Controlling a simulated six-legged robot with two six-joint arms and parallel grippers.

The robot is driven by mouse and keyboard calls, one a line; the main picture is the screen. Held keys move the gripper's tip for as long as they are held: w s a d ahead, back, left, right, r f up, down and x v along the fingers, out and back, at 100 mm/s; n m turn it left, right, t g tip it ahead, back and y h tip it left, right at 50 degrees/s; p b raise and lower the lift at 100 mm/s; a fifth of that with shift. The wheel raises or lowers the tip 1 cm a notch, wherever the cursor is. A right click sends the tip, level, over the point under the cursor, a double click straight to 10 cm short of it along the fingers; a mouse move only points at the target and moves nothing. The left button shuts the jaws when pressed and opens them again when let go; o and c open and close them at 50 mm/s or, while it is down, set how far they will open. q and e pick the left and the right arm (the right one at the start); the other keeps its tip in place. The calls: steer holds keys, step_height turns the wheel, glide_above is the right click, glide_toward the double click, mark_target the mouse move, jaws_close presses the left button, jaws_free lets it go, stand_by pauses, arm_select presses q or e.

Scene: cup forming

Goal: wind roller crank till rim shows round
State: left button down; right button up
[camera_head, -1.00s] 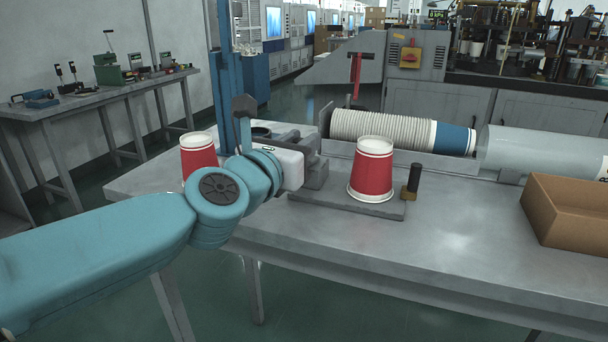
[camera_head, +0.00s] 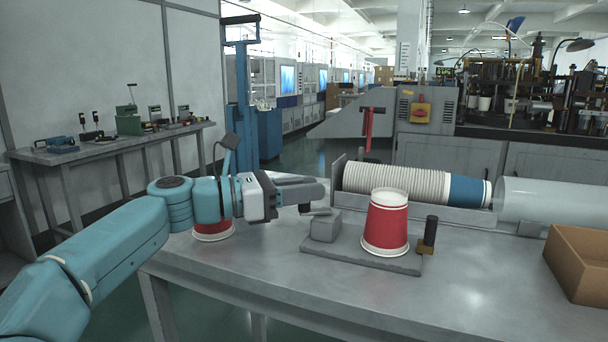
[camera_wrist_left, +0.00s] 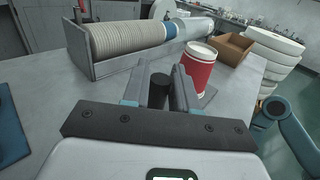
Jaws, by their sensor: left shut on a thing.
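A red cup (camera_head: 386,225) with white bands stands wide end down on a grey base plate (camera_head: 375,258). It also shows in the wrist view (camera_wrist_left: 198,70), just right of my fingers. A grey roller block (camera_head: 325,226) sits on the plate left of the cup, and a black post (camera_head: 430,233) stands at its right. My left gripper (camera_head: 322,198) is above and beside the block. In the wrist view my left gripper (camera_wrist_left: 160,92) is shut on a dark upright crank handle (camera_wrist_left: 158,88). The head view hides that handle. The cup's lower edge shows pale; its roundness is unclear.
A long stack of white cups (camera_head: 395,180) with a blue end lies in a trough behind. A clear tube (camera_head: 525,202) and an open cardboard box (camera_head: 580,262) are to the right. Another red cup (camera_head: 213,232) stands partly behind my left arm. The front tabletop is clear.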

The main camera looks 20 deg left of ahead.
arm_select(q)
steer(key=shift+f+g, duration=0.1)
steer(key=shift+g, duration=0.2)
steer(key=c, duration=1)
jaws_free()
steer(key=shift+w+d, duration=0.1)
steer(key=shift+p, duration=0.3)
